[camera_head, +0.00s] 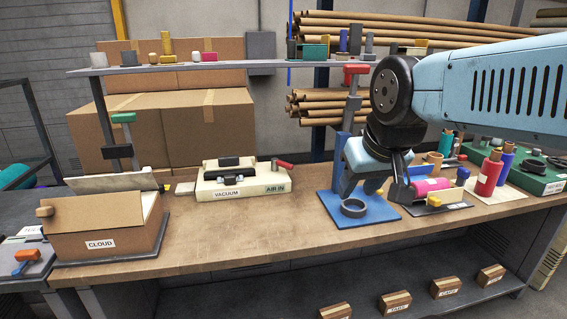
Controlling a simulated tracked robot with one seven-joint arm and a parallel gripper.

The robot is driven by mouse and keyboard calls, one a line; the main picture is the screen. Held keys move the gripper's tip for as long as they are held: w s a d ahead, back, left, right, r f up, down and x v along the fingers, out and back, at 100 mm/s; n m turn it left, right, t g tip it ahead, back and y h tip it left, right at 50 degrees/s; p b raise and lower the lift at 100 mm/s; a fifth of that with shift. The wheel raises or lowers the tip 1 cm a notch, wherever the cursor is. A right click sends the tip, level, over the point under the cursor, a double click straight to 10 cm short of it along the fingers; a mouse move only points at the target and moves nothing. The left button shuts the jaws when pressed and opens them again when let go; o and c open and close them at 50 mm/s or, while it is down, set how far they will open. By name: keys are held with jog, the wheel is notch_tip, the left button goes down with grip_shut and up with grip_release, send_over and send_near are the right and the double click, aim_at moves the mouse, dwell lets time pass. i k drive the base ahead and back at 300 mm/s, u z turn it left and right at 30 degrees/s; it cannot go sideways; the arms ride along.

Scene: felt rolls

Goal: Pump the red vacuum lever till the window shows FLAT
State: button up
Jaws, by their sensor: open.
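The vacuum sealer (242,181) is a cream box with a black handle on top, labelled VACUUM, at the middle left of the bench. Its red lever (283,164) sticks out at the right end of the box. The window (276,189) on its front right reads AIR IN. My gripper (380,193) is open, to the right of the lever and apart from it, pointing down over the blue stand and the pink roll. My arm hides part of what lies behind it.
A cardboard box (88,217) labelled CLOUD is at left. A shelf (166,66) runs above. Felt rolls (489,172) stand at right. The front bench strip (240,240) is clear.

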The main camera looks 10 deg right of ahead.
aim_at(275, 162)
jog(key=z, duration=0.05)
jog(key=i, duration=1)
jog(key=u, duration=0.05)
